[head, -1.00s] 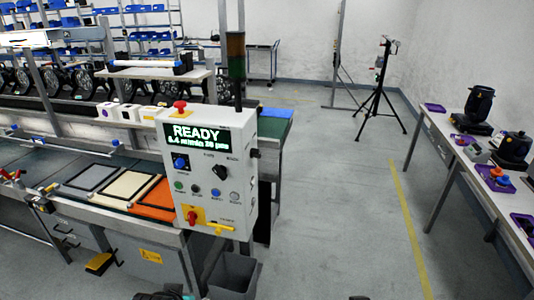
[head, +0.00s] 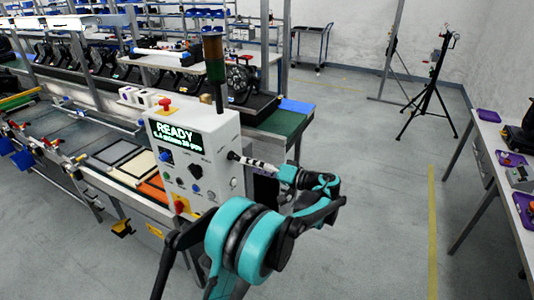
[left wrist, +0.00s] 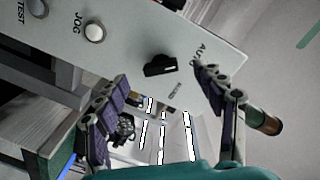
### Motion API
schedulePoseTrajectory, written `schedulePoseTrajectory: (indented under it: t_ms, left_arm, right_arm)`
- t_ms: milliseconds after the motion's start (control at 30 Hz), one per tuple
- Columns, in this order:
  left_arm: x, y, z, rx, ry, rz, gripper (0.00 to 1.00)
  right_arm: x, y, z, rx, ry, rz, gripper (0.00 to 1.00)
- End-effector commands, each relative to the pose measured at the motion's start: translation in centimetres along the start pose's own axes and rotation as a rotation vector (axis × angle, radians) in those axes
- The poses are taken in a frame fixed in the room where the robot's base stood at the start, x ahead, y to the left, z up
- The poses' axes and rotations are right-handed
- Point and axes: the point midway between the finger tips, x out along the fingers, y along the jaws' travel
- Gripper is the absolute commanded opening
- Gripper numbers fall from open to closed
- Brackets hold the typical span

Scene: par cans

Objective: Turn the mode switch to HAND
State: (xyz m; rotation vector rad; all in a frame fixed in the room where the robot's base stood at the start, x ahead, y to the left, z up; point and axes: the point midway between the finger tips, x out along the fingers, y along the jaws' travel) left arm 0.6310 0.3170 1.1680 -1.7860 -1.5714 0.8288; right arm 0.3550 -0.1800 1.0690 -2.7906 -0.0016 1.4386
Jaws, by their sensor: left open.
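The mode switch (left wrist: 160,66) is a black knob on the white control panel, with the label AUTO beside it and a second, small, blurred label. Which label it points at is hard to tell. My left gripper (left wrist: 158,97) is open and empty. In the left wrist view its fingers stand either side below the knob, apart from it. In the head view the left gripper (head: 233,157) is by the box's right side.
A conveyor bench is on the left. Open floor (head: 380,200) lies right, with a tripod (head: 435,85) and a table (head: 485,150).

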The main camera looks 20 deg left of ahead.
Motion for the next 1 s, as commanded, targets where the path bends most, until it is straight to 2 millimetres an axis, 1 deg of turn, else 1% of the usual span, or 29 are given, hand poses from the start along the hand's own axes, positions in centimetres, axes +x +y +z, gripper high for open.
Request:
schedulePoseTrajectory:
  t_ms: [133, 233, 500, 600, 700, 800, 1000]
  left_arm:
    - [-0.2, 0.3, -0.6, -0.030, 0.020, -0.058, 0.69]
    - [0.5, 0.3, -0.6, -0.034, 0.022, -0.066, 0.69]
    - [4.9, 0.1, -0.6, -0.032, 0.021, -0.064, 0.69]
    - [6.2, 0.0, -0.7, -0.032, 0.022, -0.063, 0.69]
    - [7.0, -0.1, -0.7, -0.032, 0.021, -0.063, 0.69]
    - [7.3, -0.1, -0.8, -0.031, 0.023, -0.061, 0.69]
    - [7.3, -0.1, -0.8, -0.031, 0.023, -0.061, 0.69]
  right_arm:
    - [-0.2, 0.0, -0.1, 0.000, 0.000, 0.000, 0.00]
    - [-0.1, 0.0, 0.0, 0.000, 0.000, 0.000, 0.00]
    - [0.6, 0.0, 0.4, 0.000, 0.000, 0.000, 0.00]
    - [0.8, 0.0, 0.6, 0.000, 0.000, 0.000, 0.00]
    - [0.8, 0.0, 0.6, 0.000, 0.000, 0.000, 0.00]
    - [0.8, 0.0, 0.6, 0.000, 0.000, 0.000, 0.00]
    - [0.8, 0.0, 0.6, 0.000, 0.000, 0.000, 0.00]
